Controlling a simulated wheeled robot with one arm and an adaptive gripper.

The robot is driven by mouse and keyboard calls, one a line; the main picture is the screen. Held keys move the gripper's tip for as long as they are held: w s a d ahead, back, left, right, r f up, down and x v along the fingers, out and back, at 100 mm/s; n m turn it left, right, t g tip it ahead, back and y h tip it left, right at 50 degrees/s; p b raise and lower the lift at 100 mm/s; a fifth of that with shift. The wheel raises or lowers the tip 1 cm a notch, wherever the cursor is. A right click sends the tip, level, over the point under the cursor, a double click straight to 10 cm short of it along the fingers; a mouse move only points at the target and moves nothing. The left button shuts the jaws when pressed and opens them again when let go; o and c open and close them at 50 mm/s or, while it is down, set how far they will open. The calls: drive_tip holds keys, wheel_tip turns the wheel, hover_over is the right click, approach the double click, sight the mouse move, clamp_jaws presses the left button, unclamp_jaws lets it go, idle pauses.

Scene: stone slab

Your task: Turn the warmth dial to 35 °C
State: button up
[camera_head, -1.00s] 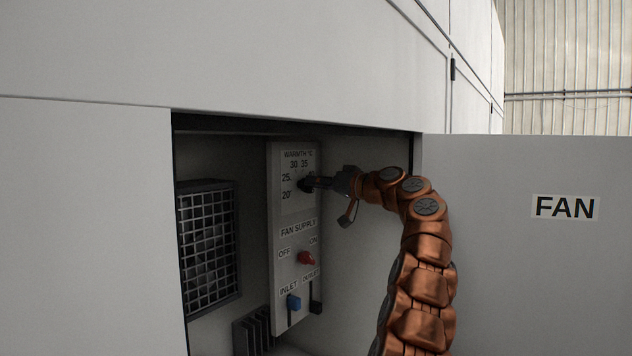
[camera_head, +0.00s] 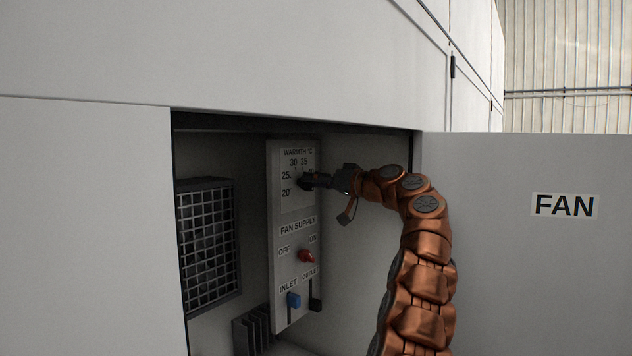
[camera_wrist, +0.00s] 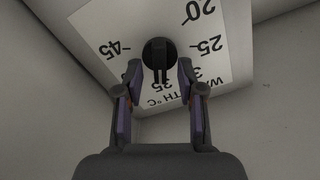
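The warmth dial (camera_wrist: 158,52) is a black knob on a white scale plate (camera_wrist: 98,22), which appears upside down in the wrist view. Its narrow part points down in that view, toward the 35 mark. The 20, 25 and 45 marks show; the left finger hides part of the scale near 40. My gripper (camera_wrist: 160,70) is open, with one fingertip on each side of the dial and a visible gap to it. In the head view my gripper (camera_head: 318,181) reaches the dial from the right and largely covers it.
Below the dial on the panel (camera_head: 292,250) are a red fan supply switch (camera_head: 306,256), a blue inlet slider (camera_head: 294,301) and a black outlet slider (camera_head: 316,306). A caged fan (camera_head: 208,245) stands left. The open FAN door (camera_head: 520,270) is right of my arm.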

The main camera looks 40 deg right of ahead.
drive_tip(key=shift+s, duration=0.1)
drive_tip(key=v, duration=1.2)
idle(0.5)
